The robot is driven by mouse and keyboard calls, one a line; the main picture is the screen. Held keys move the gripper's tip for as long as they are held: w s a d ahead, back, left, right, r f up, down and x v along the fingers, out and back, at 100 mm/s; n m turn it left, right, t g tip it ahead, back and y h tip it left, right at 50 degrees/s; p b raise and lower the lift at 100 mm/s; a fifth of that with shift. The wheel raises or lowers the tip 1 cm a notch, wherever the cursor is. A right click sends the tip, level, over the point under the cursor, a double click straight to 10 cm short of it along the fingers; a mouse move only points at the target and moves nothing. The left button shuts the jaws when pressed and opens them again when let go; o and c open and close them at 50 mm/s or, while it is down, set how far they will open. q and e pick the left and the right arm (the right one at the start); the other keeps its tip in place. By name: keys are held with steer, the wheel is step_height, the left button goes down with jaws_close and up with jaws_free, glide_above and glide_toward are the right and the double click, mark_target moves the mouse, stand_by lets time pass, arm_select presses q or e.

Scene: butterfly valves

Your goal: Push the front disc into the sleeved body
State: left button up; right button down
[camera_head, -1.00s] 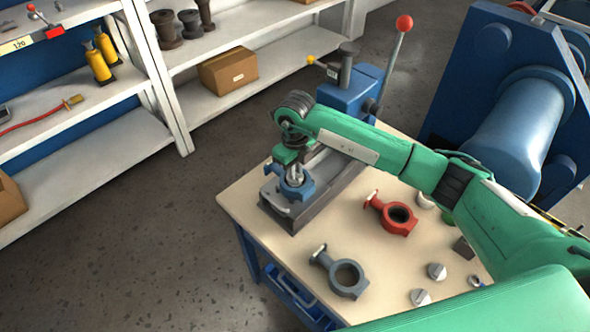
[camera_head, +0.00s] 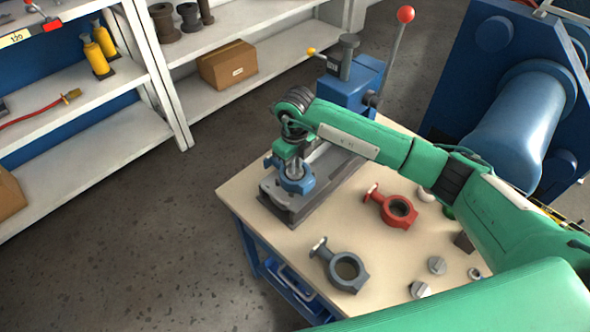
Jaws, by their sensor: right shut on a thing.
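A blue valve body (camera_head: 298,186) sits on the grey base of a bench press, at the near left of the table. My right gripper (camera_head: 293,170) points down right over the ring of this body, its fingers at or in the opening. It is shut on a small grey metal piece, apparently a disc, mostly hidden by the fingers and the ring. I cannot tell how deep the disc sits or whether the body has a sleeve. Loose grey discs (camera_head: 437,265) and (camera_head: 420,290) lie at the table's front right. My left gripper is not in view.
A red valve body (camera_head: 398,211) and a grey valve body (camera_head: 346,267) lie on the table (camera_head: 300,234). The blue press head (camera_head: 350,86) with its red-knobbed lever (camera_head: 392,55) stands behind the gripper. My right arm spans the table's right side.

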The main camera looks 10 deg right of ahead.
steer(key=shift+f+b, duration=0.45)
steer(key=shift+f, duration=0.15)
stand_by(0.7)
stand_by(0.3)
steer(key=shift+r, duration=0.2)
steer(key=c, duration=1.3)
jaws_free()
steer(key=shift+c, duration=0.2)
steer(key=shift+r, duration=0.1)
steer(key=shift+r+p, duration=1.45)
steer(key=shift+r, duration=2)
steer(key=shift+f, duration=0.1)
